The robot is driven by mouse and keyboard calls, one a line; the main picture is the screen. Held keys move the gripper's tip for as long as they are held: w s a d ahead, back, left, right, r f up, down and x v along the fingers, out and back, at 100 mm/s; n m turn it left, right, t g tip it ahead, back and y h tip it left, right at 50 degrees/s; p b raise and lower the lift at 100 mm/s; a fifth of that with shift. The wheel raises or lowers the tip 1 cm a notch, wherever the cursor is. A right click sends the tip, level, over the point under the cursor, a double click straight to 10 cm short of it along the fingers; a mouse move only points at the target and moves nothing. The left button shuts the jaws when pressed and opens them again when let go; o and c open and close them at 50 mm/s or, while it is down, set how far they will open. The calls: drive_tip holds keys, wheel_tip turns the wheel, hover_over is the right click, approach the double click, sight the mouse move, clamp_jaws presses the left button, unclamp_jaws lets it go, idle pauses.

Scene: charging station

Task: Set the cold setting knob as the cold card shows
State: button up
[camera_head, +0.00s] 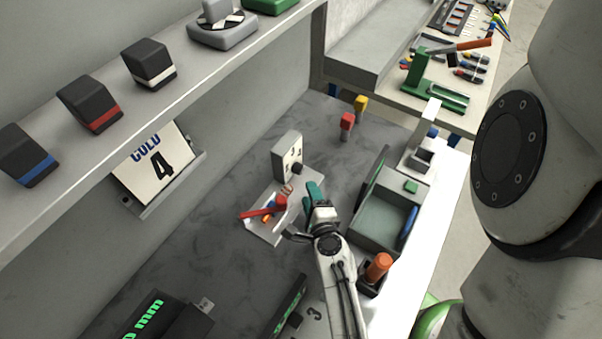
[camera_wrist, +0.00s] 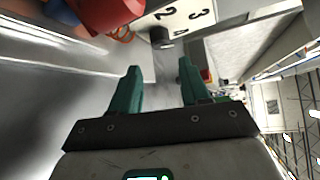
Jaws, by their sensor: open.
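The cold card (camera_head: 140,180) leans in a holder under the shelf and reads "COLD" with a large 4. A small grey box (camera_head: 284,159) with a white numbered face stands on the dark worktop. A dark knob (camera_head: 296,168) sits low on that face; it also shows in the wrist view (camera_wrist: 160,38), beside the numbers 2, 3 and 4. I cannot tell which number the knob points at. My gripper (camera_head: 315,195) is just in front of the box, in the wrist view (camera_wrist: 159,72) with its green fingers apart, empty, and short of the knob.
A white tray (camera_head: 262,231) holding a red-handled tool is close beside my gripper. A grey-green open bin (camera_head: 377,222) and an orange-topped holder (camera_head: 378,268) stand at right. Red and yellow pegs (camera_head: 347,121) stand behind. A shelf (camera_head: 185,95) overhangs at left.

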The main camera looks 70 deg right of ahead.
sight(301, 172)
drive_tip(key=p+x, duration=0.2)
drive_tip(key=x, duration=0.7)
drive_tip(key=c, duration=0.8)
